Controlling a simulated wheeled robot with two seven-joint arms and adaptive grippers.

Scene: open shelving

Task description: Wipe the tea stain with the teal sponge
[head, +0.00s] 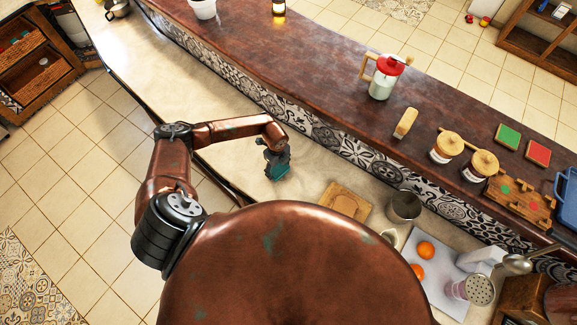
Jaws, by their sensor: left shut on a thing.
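My left gripper (273,150) reaches over the beige lower counter (232,123) with its fingers pointing down. It is shut on the teal sponge (279,173), which shows below the fingers. The sponge is at or just above the counter surface; I cannot tell if it touches. I cannot make out a tea stain; the sponge, gripper or my body may hide it. My right gripper is not in view.
A wooden board (332,198), a metal cup (404,206) and oranges (425,250) on a pale board are right of the sponge. The raised dark bar top (310,65) runs behind, holding a red-lidded jug (384,78) and jars (446,147). The counter left of the gripper is clear.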

